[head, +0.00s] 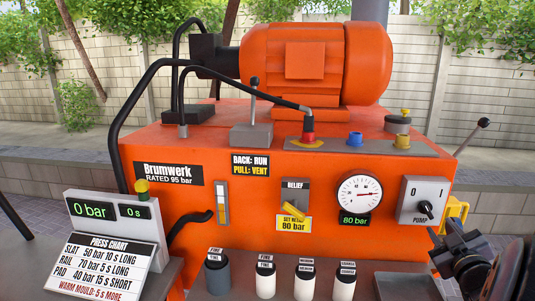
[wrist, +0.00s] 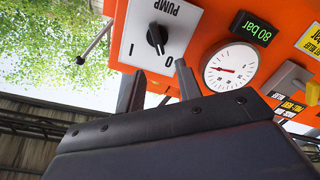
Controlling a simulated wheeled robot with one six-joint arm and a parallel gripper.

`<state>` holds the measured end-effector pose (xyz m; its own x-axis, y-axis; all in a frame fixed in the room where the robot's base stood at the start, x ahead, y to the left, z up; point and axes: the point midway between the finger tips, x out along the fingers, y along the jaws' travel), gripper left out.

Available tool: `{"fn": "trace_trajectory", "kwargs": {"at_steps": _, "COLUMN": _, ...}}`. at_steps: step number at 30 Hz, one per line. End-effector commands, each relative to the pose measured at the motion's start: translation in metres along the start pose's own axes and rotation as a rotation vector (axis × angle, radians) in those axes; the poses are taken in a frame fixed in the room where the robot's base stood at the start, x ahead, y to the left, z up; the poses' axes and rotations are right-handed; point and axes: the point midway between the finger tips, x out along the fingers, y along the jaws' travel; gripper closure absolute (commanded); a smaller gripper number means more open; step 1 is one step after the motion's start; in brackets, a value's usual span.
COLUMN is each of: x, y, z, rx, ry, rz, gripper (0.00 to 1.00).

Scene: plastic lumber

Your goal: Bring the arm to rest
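My gripper (head: 446,246) is at the lower right of the head view, in front of the orange machine's right end and close to a yellow bracket. In the wrist view my gripper (wrist: 158,80) shows two dark fingers standing apart with nothing between them. Beyond the fingers is the pump switch (wrist: 160,35), a light panel with a black knob; it also shows in the head view (head: 424,202). I cannot tell whether the gripper touches anything in the head view. Part of my arm fills the lower right corner there.
The orange machine (head: 140,145) fills the middle, with a gauge (head: 359,194) and an 80 bar display (head: 354,219). A yellow lever (head: 293,210) sits at RELIEF. Several labelled pots (head: 266,278) stand in front. A display (head: 110,210) reading 0 bar stands left, above a press chart (head: 108,264).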

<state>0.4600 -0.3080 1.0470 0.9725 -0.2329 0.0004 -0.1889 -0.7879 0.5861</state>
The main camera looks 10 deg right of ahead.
Motion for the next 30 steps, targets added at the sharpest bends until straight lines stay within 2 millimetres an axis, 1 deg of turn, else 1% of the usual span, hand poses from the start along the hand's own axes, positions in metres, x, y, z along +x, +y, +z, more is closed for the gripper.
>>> {"fn": "trace_trajectory", "kwargs": {"at_steps": 1, "x": 0.012, "y": -0.001, "z": 0.000, "rx": 0.001, "ry": 0.001, "rz": -0.004, "gripper": 0.66}}
{"fn": "trace_trajectory", "kwargs": {"at_steps": 3, "x": 0.026, "y": -0.001, "z": 0.000, "rx": 0.001, "ry": 0.001, "rz": -0.003, "gripper": 0.66}}
{"fn": "trace_trajectory", "kwargs": {"at_steps": 12, "x": 0.084, "y": 0.000, "z": -0.001, "rx": 0.007, "ry": -0.001, "rz": -0.002, "gripper": 0.66}}
{"fn": "trace_trajectory", "kwargs": {"at_steps": 15, "x": 0.081, "y": 0.005, "z": -0.004, "rx": 0.086, "ry": -0.003, "rz": 0.000, "gripper": 0.66}}
{"fn": "trace_trajectory", "kwargs": {"at_steps": 30, "x": 0.080, "y": 0.008, "z": -0.002, "rx": 0.405, "ry": -0.004, "rz": -0.001, "gripper": 0.66}}
